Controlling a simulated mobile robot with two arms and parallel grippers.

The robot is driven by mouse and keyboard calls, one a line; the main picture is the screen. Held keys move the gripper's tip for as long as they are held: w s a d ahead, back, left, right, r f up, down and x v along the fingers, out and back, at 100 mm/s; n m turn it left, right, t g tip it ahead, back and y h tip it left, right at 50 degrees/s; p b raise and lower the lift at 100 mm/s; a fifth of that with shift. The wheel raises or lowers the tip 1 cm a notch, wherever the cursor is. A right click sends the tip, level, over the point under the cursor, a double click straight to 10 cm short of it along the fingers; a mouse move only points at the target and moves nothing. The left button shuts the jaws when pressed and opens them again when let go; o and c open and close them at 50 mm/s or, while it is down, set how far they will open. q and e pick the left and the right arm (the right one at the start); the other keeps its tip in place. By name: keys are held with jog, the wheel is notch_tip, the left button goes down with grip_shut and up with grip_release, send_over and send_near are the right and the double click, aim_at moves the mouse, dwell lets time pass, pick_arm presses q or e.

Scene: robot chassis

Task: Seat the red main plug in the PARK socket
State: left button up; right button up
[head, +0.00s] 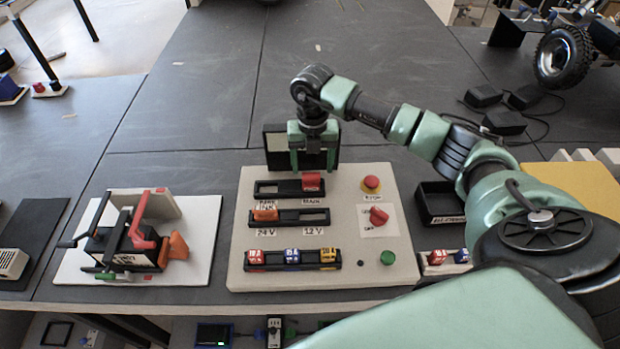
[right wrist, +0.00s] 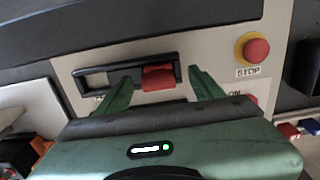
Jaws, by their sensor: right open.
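The red main plug (head: 312,182) sits in the right-hand socket of the upper black socket strip (head: 271,187) on the light panel. The left-hand socket, labelled PARK, is empty in the head view; this empty opening also shows in the right wrist view (right wrist: 96,80). My right gripper (head: 313,168) is open over the panel's far edge, pointing down at the plug. In the right wrist view the red plug (right wrist: 158,78) lies between its two spread fingers, with gaps on both sides. My left gripper is out of view.
A red STOP button (head: 371,183), a red rotary switch (head: 379,216) and a green button (head: 387,257) are on the panel's right. An orange plug (head: 265,212) sits in the 24 V socket below. A clamp-like device (head: 128,240) stands left. A black tray (head: 440,203) lies right.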

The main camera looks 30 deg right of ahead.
aim_at(311, 175)
jog(key=f, duration=0.1)
jog(key=f+p, duration=0.1)
jog(key=shift+a+f, duration=0.2)
jog(key=shift+f, duration=1)
jog(key=c, duration=1.2)
grip_shut()
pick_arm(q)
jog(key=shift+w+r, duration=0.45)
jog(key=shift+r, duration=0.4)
pick_arm(e)
jog(key=shift+r, duration=0.15)
